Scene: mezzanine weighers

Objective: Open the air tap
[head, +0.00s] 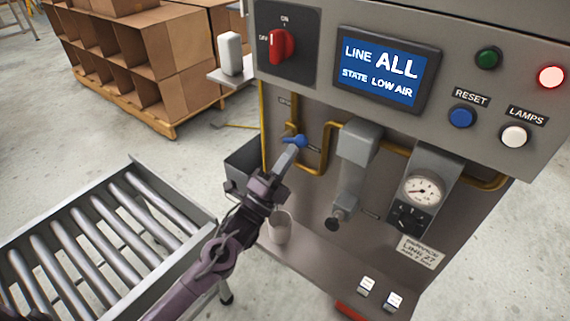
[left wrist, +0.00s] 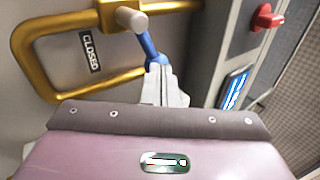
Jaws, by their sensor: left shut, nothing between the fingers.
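The air tap is a blue lever (head: 295,141) on a brass pipe (head: 328,148) on the machine's front panel. In the left wrist view the blue lever (left wrist: 149,45) hangs from a pale round hub (left wrist: 131,18), beside a dark label reading CLOSED (left wrist: 90,51). My left gripper (head: 290,154) is shut with its fingertips at the lever; they also show in the left wrist view (left wrist: 159,72), at the lever's end. The fingers hide that end, so I cannot tell whether they touch it. My right gripper is not in view.
The screen (head: 382,67) reads LINE ALL, STATE LOW AIR. A red knob (head: 282,46) sits above the tap. A gauge (head: 424,189) and a grey regulator (head: 357,150) are to the right.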

